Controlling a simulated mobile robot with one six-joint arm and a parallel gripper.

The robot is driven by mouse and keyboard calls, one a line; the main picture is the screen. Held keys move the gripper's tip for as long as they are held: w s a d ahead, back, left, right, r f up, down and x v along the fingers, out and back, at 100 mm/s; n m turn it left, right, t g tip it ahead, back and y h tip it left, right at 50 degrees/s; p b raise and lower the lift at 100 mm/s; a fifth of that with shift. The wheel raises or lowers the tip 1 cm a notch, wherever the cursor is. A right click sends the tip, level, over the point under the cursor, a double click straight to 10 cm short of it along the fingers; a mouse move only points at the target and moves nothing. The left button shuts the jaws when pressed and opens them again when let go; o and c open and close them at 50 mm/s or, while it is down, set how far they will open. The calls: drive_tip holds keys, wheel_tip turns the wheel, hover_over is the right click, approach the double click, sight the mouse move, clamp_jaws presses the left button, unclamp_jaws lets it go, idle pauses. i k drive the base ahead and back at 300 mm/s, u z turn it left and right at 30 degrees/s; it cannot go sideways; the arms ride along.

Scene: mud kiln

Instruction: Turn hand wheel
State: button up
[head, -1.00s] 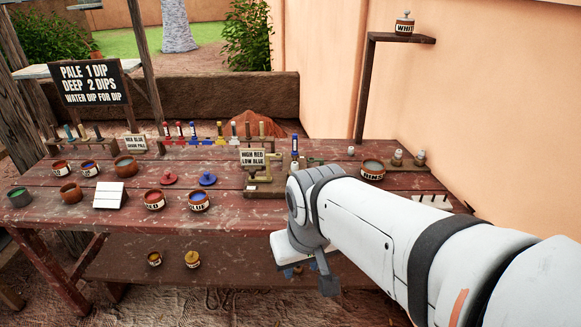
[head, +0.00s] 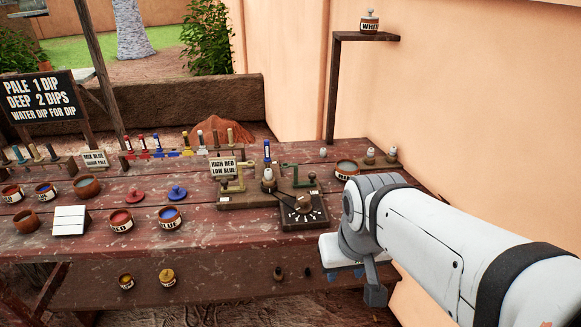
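A small dark box with a white-marked dial face (head: 304,217) stands at the front edge of the table. A round brown knob or wheel (head: 303,204) sits on it, with a thin dark lever reaching left. No other clear hand wheel shows. My gripper (head: 345,276) hangs in front of the table edge, right of and lower than the dial box, apart from it. My wrist hides part of the table's right end.
A wooden stand with brass and green brackets (head: 232,187) is behind the dial box. A labelled bowl (head: 346,170) is to the right. Red (head: 121,220) and blue (head: 170,216) paint pots stand left. A wall (head: 480,90) bounds the right side.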

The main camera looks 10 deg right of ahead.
sight(303, 205)
drive_tip(key=i, duration=1)
drive_tip(key=z, duration=1.7)
drive_tip(key=k, duration=1.4)
drive_tip(key=u, duration=0.45)
drive_tip(key=i, duration=0.6)
drive_tip(key=u, duration=0.05)
